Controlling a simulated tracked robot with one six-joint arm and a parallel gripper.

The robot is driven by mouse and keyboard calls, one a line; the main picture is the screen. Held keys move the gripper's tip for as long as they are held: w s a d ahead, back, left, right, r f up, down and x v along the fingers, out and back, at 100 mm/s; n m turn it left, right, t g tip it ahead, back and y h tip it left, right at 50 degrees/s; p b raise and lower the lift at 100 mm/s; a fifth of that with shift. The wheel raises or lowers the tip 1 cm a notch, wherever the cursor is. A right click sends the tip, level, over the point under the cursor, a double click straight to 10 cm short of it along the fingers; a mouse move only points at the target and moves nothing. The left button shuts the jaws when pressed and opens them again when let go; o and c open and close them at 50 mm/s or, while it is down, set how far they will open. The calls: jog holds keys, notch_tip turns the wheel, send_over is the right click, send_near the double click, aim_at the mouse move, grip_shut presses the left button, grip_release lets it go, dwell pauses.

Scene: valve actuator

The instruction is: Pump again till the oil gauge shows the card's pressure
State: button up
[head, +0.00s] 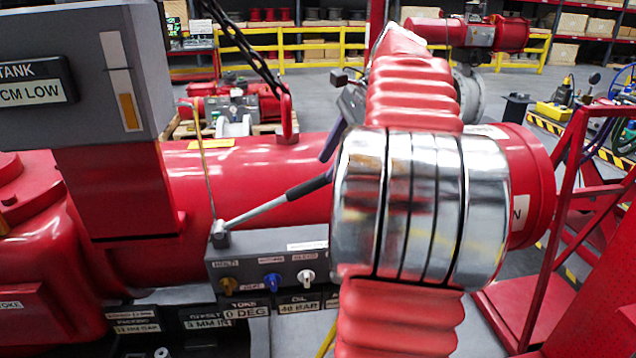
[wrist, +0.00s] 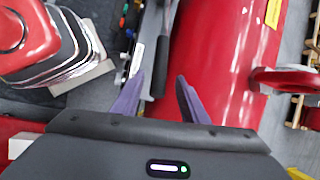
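The pump lever (head: 262,207) rises to the right from a pivot on the grey valve block (head: 260,250), its dark grip near my gripper (head: 328,160). In the wrist view the lever's grip (wrist: 160,65) lies just ahead of and between the purple fingers of my gripper (wrist: 156,98), closer to the left finger. The fingers are apart, with a gap around the grip. A plate marked OIL 40 BAR (head: 300,306) is under the block. I cannot make out a card. My red and silver arm hides the block's right side.
The red actuator cylinder (head: 260,165) lies behind the lever. A grey TANK box (head: 75,100) stands at left, and a red frame (head: 560,230) at right. A chain (head: 245,45) hangs above the cylinder.

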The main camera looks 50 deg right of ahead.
aim_at(323, 175)
jog(key=x, duration=0.6)
jog(key=shift+w+f, duration=0.2)
jog(key=shift+f, duration=0.1)
jog(key=shift+c, duration=0.2)
grip_shut()
